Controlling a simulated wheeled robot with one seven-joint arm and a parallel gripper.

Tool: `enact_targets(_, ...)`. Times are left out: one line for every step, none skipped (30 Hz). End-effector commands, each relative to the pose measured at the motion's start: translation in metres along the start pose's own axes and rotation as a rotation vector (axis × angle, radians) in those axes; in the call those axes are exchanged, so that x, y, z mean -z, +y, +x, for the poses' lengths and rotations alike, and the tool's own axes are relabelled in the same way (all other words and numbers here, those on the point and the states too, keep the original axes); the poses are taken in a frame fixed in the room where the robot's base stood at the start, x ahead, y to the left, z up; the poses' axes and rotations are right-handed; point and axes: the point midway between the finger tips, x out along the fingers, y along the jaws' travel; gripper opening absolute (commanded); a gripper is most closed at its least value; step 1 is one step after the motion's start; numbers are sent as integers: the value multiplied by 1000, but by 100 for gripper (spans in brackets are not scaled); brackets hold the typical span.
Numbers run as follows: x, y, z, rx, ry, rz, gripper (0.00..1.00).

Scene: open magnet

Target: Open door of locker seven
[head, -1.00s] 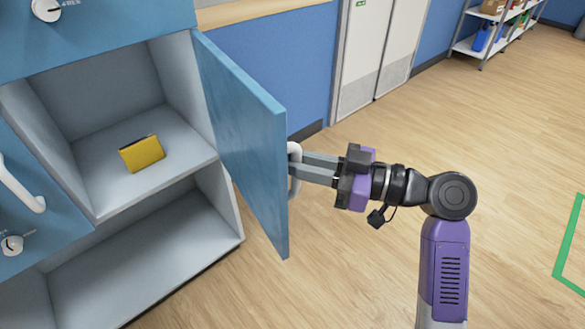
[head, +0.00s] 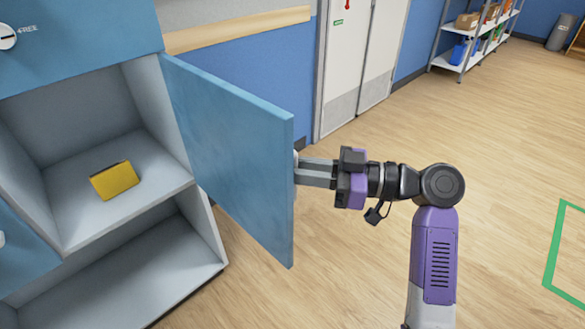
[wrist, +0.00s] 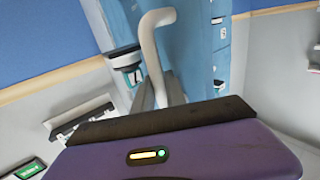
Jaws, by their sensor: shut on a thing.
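The blue locker door (head: 235,150) stands wide open in the head view, hinged at the left on its compartment. I cannot read a number on it. My gripper (head: 303,172) is at the outer face of the door near its free edge, its fingers partly behind that edge. In the wrist view the white handle (wrist: 152,50) runs up from between the fingers (wrist: 158,92), and the gripper is shut on it. In the head view the handle is almost hidden behind the door edge. The open compartment (head: 90,165) holds a yellow box-like item (head: 114,181).
Below is another open compartment (head: 130,270). A blue door with a round lock knob (head: 8,36) is above. Wood floor to the right is clear, with a green floor marking (head: 560,250). White double doors (head: 360,60) and a shelf rack (head: 475,35) stand behind.

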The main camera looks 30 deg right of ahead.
Motion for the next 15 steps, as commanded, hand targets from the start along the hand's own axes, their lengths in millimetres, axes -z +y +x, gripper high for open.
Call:
enact_targets(0, 0, 0, -1, -1, 0, 0)
enact_targets(0, 0, 0, -1, -1, 1, 0)
enact_targets(0, 0, 0, -1, -1, 1, 0)
enact_targets(0, 0, 0, -1, -1, 1, 0)
enact_targets(-1, 0, 0, -1, -1, 1, 18)
enact_targets(-1, 0, 0, -1, -1, 1, 26)
enact_targets(-1, 0, 0, -1, -1, 1, 32)
enact_targets(0, 0, 0, -1, -1, 1, 38)
enact_targets(0, 0, 0, -1, -1, 1, 38)
enact_targets(0, 0, 0, -1, -1, 1, 38)
enact_targets(0, 0, 0, -1, -1, 1, 38)
enact_targets(0, 0, 0, -1, -1, 0, 38)
enact_targets(0, 0, 0, -1, -1, 1, 38)
enact_targets(0, 0, 0, -1, -1, 0, 38)
enact_targets(0, 0, 0, -1, -1, 0, 38)
